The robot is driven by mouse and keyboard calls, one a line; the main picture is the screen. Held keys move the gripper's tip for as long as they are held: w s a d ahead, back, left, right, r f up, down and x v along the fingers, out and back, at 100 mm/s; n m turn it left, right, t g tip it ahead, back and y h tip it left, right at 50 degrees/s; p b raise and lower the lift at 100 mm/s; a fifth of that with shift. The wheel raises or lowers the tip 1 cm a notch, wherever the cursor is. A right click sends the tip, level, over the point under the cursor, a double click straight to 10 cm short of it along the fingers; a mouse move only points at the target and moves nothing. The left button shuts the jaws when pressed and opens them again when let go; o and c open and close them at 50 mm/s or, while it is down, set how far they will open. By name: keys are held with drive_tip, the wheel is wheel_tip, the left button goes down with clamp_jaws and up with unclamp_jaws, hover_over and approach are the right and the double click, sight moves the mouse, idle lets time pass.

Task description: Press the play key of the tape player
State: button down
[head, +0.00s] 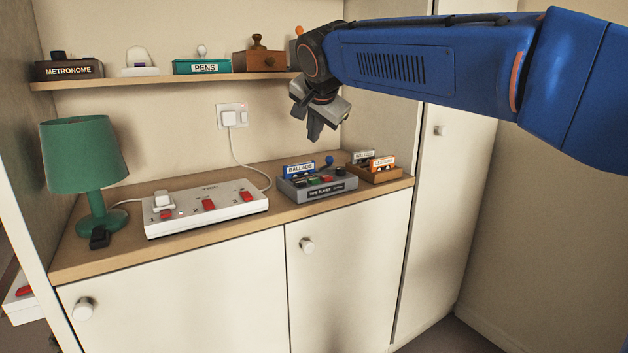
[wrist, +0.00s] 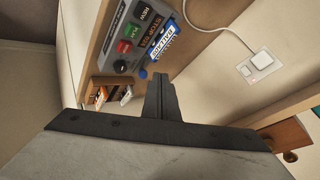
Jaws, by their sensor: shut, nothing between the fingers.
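The grey tape player (head: 320,192) stands on the wooden counter with a blue BALLADS cassette (head: 299,170) upright at its back. In the wrist view the tape player (wrist: 114,35) is seen at the top, turned sideways, with a row of keys. A green key (wrist: 131,32) seems to carry the play label, between dark keys and a red key (wrist: 124,46); the lettering is small. My gripper (head: 315,131) is shut and empty, pointing down in the air above the tape player, apart from it. Its closed fingers (wrist: 161,82) also show in the wrist view.
A small wooden cassette rack (head: 378,174) stands right of the player. A white power strip (head: 205,208) and a green lamp (head: 84,155) stand to the left. A cable runs to the wall socket (head: 232,117). The shelf (head: 170,81) above holds several items.

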sight(314, 181)
drive_tip(key=shift+f, duration=4.1)
drive_tip(key=shift+f, duration=0.15)
drive_tip(key=shift+f, duration=0.3)
drive_tip(key=shift+f, duration=0.55)
drive_tip(key=shift+r, duration=1)
drive_tip(key=shift+r, duration=2.5)
